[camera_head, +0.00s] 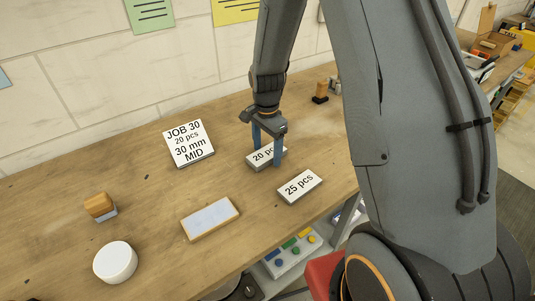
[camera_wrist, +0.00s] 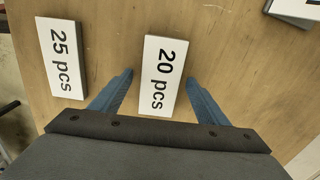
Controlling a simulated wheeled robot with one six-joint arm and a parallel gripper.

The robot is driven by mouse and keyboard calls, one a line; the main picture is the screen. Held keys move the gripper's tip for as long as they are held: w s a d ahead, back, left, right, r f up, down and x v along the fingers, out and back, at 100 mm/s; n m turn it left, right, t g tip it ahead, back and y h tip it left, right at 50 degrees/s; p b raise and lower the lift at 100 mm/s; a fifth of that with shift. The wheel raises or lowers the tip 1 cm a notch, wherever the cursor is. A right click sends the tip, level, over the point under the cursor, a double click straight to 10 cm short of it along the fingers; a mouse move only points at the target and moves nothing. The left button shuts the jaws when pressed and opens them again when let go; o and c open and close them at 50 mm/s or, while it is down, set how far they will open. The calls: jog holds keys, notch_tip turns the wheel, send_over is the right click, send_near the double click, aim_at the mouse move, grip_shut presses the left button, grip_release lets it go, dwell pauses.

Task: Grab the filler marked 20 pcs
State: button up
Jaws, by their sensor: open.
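The filler marked 20 pcs (camera_head: 261,156) is a white-topped block lying flat on the wooden table. In the wrist view the 20 pcs filler (camera_wrist: 163,72) lies between my two blue fingers, with a gap on each side. My gripper (camera_head: 266,155) is open and points down over it; one finger hides part of its label in the head view. It also shows in the wrist view (camera_wrist: 160,85). The 25 pcs filler (camera_head: 299,187) lies close by, nearer the front edge, and shows left in the wrist view (camera_wrist: 62,58).
The table (camera_head: 60,210) also holds a sign reading JOB 30, 20 pcs, 30 mm MID (camera_head: 188,143), a wood-framed pad (camera_head: 210,218), a white round piece (camera_head: 115,262) and a wooden-topped block (camera_head: 101,206). A button panel (camera_head: 291,254) sits below the front edge.

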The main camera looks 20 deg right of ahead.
jog(key=shift+f, duration=0.1)
jog(key=c, duration=1.1)
jog(key=shift+c, duration=0.2)
